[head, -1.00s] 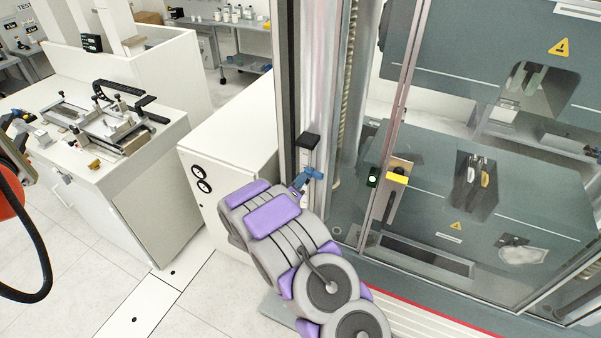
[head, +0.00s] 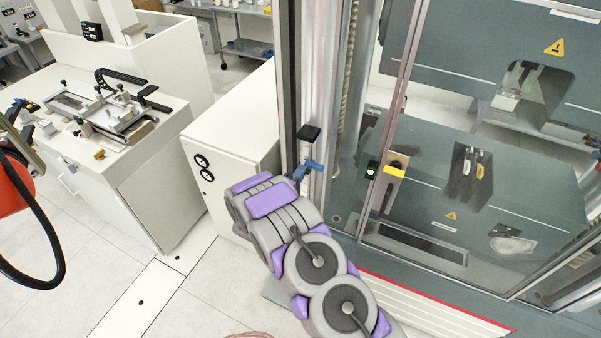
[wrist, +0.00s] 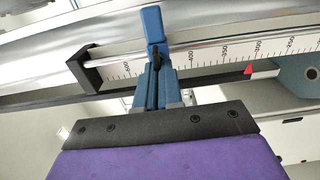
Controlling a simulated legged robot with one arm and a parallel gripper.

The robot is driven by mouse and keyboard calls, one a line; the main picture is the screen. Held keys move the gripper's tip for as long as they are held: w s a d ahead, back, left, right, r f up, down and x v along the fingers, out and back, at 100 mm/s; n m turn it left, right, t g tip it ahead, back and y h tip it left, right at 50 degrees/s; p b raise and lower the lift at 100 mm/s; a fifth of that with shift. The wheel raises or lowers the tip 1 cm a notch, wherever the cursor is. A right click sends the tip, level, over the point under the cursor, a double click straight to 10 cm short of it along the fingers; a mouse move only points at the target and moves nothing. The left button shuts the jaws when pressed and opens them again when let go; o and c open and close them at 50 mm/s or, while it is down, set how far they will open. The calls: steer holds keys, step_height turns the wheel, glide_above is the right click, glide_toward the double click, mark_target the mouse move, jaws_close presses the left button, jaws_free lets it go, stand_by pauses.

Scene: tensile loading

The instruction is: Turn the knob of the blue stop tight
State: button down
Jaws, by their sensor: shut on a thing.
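The blue stop (head: 312,164) sits on a vertical scale rail at the machine's left column in the head view. In the wrist view the blue stop (wrist: 152,22) sits across the white scale (wrist: 205,56), with a dark knob or screw (wrist: 156,60) at its middle. My gripper (wrist: 158,92) is shut at the stop's near side; its jaws hide most of what they hold, which appears to be the knob. In the head view my gripper (head: 301,174) reaches the stop from the lower left, partly hidden by my own arm.
A black end block (wrist: 88,70) closes the scale on the left in the wrist view, and a red pointer (wrist: 248,69) is on the right. A white cabinet (head: 215,150) stands close left of my arm. The machine's clear door (head: 400,110) is to the right.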

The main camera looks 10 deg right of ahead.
steer(key=shift+w+a+r, duration=0.1)
steer(key=shift+a, duration=0.1)
steer(key=c, duration=1.3)
jaws_free()
steer(key=shift+w+a, duration=0.1)
steer(key=shift+a, duration=0.05)
steer(key=b+v, duration=0.3)
steer(key=v, duration=1.4)
steer(key=shift+a, duration=0.15)
